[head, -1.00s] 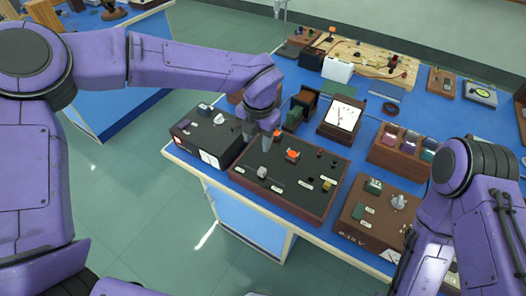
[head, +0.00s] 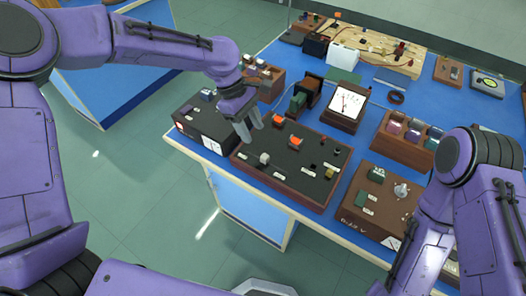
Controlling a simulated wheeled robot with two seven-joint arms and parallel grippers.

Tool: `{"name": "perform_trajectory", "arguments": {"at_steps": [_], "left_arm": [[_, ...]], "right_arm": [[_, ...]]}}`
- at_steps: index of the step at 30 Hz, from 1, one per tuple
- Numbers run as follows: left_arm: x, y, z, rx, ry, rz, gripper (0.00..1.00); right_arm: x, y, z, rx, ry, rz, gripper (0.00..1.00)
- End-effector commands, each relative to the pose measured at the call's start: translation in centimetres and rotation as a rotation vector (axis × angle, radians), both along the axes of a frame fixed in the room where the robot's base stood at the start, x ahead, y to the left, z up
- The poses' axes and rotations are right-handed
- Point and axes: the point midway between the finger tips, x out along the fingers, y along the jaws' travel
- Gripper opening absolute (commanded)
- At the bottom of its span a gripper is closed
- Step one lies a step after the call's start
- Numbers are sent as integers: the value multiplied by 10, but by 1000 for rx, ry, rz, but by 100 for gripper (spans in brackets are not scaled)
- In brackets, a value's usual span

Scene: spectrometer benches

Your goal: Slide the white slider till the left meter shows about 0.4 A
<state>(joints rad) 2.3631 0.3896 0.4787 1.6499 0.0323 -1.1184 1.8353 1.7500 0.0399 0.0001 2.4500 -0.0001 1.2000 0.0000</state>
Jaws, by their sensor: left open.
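The white slider (head: 264,158) is a small pale knob on the left part of a dark panel with a brown wooden rim (head: 272,185). A white-faced meter in a brown case (head: 348,103) stands behind the panel; its reading is too small to tell, and I cannot tell whether it is the left meter. My left gripper (head: 247,128) is open and empty, its fingers pointing down over the panel's back left corner. It is behind and a little left of the white slider, apart from it. My right arm shows at the right, but its gripper is out of view.
Orange knobs (head: 295,142) stand on the panel, close to the right of my left gripper. A black box (head: 205,130) is left of the panel. A brown box with a dial (head: 378,205) is to the right.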

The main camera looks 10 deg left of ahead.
Motion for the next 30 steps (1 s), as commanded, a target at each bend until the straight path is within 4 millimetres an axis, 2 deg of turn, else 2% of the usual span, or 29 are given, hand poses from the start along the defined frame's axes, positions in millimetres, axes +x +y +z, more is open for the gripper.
{"name": "perform_trajectory", "arguments": {"at_steps": [6, 12, 16, 23, 24, 28, 30], "left_arm": [[-8, -18, -44, -3, 6, -3, 49], [-12, -31, -78, -5, 2, -2, 49], [-13, -36, -87, -4, 0, -1, 49], [-13, -36, -90, -5, -2, -1, 49], [-13, -36, -90, -5, -2, -1, 46], [-13, -36, -89, -5, -2, -1, 3], [-13, -36, -89, -5, -2, -1, 0]], "right_arm": [[0, 0, 5, 0, 0, 0, 0], [0, 0, 9, 0, 0, 0, 0], [0, 0, 10, 0, 0, 0, 0], [0, 0, 10, 0, 0, 0, 0], [0, 0, 10, 0, 0, 0, 0], [0, 0, 10, 0, 0, 0, 0], [0, 0, 10, 0, 0, 0, 0]]}}
